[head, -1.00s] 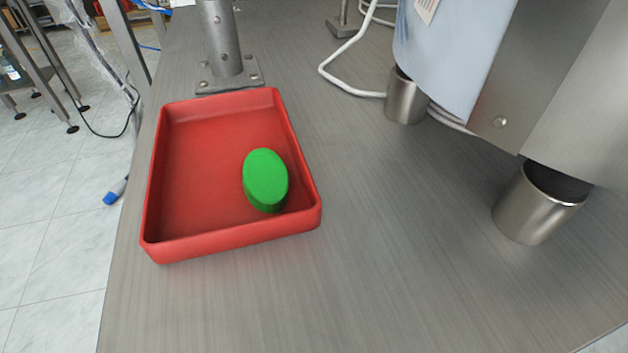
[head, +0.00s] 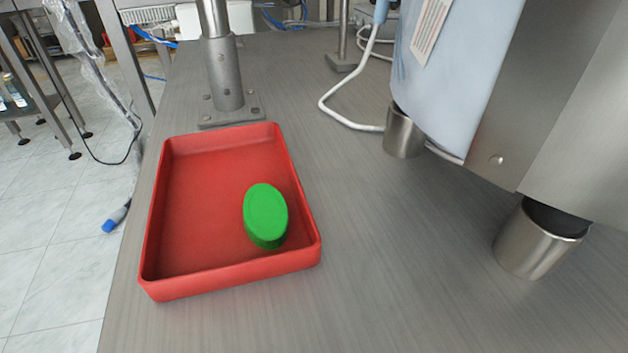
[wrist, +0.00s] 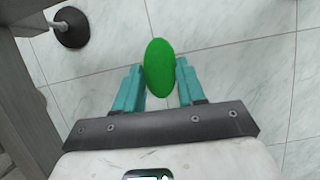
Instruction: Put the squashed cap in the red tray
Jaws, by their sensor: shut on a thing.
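A green, oval squashed cap (wrist: 159,66) is held between the two teal fingers of my gripper (wrist: 159,78) in the wrist view. The gripper is shut on it, and tiled floor shows beneath. In the head view, the red tray (head: 158,217) lies on the steel bench. Another green cap, also oval in outline (head: 265,214), lies inside the tray, towards its near right corner. My gripper does not show in the head view.
The metal bench (head: 400,260) is clear right of the tray. A post on a bolted plate (head: 228,90) stands right behind the tray. A machine on round metal feet (head: 540,240) stands at right, with a white cable (head: 340,115) beside it.

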